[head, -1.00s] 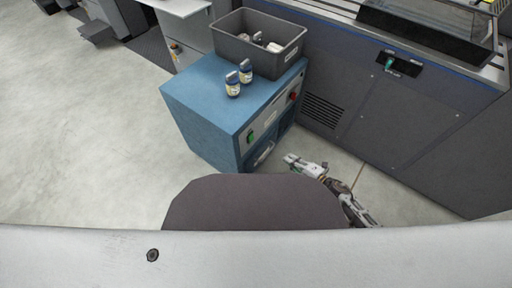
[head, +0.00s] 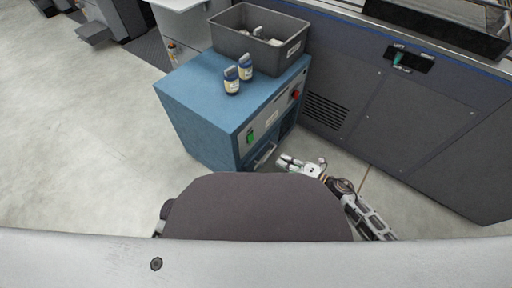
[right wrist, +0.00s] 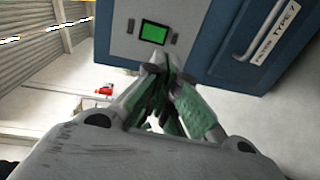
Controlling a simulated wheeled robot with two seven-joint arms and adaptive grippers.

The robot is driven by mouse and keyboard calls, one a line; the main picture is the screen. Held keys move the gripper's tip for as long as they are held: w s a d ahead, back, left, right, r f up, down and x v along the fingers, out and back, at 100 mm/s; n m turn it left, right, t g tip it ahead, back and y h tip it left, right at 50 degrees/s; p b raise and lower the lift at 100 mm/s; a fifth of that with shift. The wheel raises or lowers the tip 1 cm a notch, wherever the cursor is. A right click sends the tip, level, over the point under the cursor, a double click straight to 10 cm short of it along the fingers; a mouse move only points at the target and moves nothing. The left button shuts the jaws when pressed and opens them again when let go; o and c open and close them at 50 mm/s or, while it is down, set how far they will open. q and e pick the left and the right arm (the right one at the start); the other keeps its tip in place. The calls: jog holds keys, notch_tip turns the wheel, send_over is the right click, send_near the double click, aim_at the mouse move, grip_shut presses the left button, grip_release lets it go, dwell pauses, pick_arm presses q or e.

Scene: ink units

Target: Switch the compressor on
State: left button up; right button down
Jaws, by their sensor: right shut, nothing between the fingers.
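The compressor is a blue box-shaped cabinet (head: 205,100) in the middle of the head view. Its front panel carries a green button (head: 250,137) at the left and a red button (head: 295,93) at the right. In the right wrist view the green button (right wrist: 154,33) shows close, in a dark frame on a light panel. My right gripper (head: 283,160) is shut and empty, in front of the cabinet's lower front. In the right wrist view its fingertips (right wrist: 160,62) point toward the panel just below the green button; I cannot tell whether they touch. My left gripper is out of view.
Two small bottles (head: 238,74) and a grey bin (head: 262,38) with items stand on the cabinet. A handle labelled type 7 (right wrist: 262,35) sits beside the button panel. A large dark machine (head: 400,110) stands at the right. Open floor (head: 80,130) lies at the left.

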jog(key=shift+a, duration=0.1)
dwell(0.4)
jog(key=b, duration=0.4)
send_near(251, 138)
jog(key=w+a+f, duration=0.3)
jog(key=a, duration=0.3)
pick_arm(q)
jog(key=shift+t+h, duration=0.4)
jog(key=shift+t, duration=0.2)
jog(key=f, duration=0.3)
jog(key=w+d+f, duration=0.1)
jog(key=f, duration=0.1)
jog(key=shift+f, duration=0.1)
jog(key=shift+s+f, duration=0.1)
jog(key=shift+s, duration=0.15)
pick_arm(e)
jog(key=shift+w+a, duration=0.1)
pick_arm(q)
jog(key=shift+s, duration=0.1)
